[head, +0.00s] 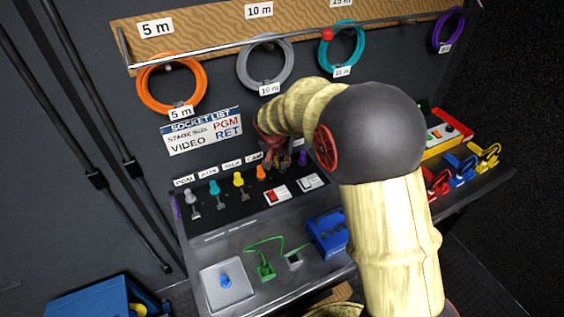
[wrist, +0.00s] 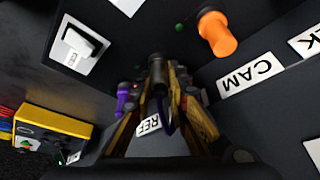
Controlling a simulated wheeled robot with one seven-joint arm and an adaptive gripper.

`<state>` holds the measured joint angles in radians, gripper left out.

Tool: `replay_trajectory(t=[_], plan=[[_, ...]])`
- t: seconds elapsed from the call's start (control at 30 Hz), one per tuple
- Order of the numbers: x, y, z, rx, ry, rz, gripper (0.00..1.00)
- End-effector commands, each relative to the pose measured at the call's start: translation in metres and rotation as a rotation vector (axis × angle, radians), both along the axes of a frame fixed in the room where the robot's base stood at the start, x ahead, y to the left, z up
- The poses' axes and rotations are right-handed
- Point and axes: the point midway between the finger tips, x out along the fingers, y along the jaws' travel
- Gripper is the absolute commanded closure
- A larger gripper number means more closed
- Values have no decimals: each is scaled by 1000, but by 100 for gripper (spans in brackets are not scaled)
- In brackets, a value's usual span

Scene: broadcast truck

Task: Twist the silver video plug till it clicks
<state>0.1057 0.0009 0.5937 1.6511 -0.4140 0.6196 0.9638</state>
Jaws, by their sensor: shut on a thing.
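My gripper (head: 278,152) reaches down to the sloped socket panel, between an orange plug (head: 261,172) and a purple plug (head: 302,157). In the wrist view my gripper (wrist: 160,85) is shut on the silver video plug (wrist: 158,70), a metallic barrel that looks dark grey in the shade. A dark cable loops back from it between the fingers. The fingers hide most of its sides, and I cannot tell how far it is turned. A RET label (wrist: 150,125) lies just below the fingers.
The orange plug (wrist: 216,33) with its CAM label (wrist: 250,77) and the purple plug (wrist: 122,97) stand close on either side. A white rocker switch (wrist: 78,44) is nearby. A blue case (head: 327,232) and green cable (head: 265,268) lie on the desk.

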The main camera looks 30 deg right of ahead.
Motion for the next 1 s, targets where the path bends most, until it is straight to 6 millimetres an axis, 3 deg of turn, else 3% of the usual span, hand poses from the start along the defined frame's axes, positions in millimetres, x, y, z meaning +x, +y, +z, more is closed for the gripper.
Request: replay_trajectory(t=[0.03,1.0], plan=[[-3,0,-6,1,9,-9,100],[-3,-1,-6,-2,9,-203,100]])
